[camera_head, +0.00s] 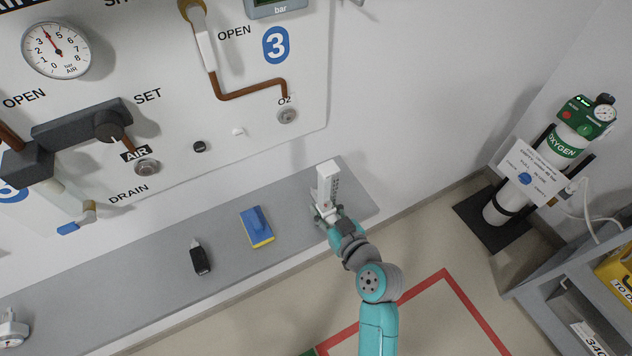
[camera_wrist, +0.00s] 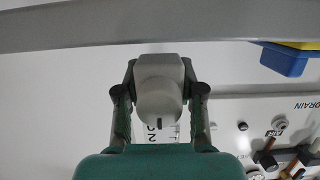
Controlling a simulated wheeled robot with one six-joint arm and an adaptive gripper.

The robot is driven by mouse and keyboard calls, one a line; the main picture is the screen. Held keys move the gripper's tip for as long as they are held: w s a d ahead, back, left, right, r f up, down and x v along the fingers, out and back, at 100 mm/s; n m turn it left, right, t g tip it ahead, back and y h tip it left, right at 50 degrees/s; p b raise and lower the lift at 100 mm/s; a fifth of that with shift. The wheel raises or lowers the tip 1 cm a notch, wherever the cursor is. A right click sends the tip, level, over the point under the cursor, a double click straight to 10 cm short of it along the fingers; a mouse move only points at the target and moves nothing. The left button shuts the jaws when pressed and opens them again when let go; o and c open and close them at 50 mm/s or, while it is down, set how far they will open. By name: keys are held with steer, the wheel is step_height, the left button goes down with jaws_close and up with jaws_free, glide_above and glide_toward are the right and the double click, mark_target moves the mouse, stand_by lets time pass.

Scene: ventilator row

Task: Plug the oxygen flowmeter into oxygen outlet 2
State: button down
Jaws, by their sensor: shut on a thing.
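The white flowmeter (camera_head: 328,184) is in my gripper (camera_head: 325,214), over the right end of the grey shelf. My gripper is shut on its lower part. In the wrist view the flowmeter's pale end (camera_wrist: 159,98) sits between the two fingers of my gripper (camera_wrist: 160,90). I cannot tell whether the flowmeter touches the shelf. A round metal outlet marked O2 (camera_head: 287,116) is on the wall panel, up and left of the flowmeter and apart from it. A blue 3 is above it; no outlet marked 2 shows.
The grey shelf (camera_head: 150,268) holds a blue and yellow block (camera_head: 257,227) and a small black object (camera_head: 200,258). An AIR outlet (camera_head: 147,167) is on the panel to the left. An oxygen cylinder (camera_head: 530,180) and a grey cart (camera_head: 560,290) stand at right.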

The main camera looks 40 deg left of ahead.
steer(key=f+v, duration=0.2)
steer(key=v, duration=0.6)
steer(key=shift+d, duration=0.3)
stand_by(0.3)
steer(key=shift+r, duration=0.1)
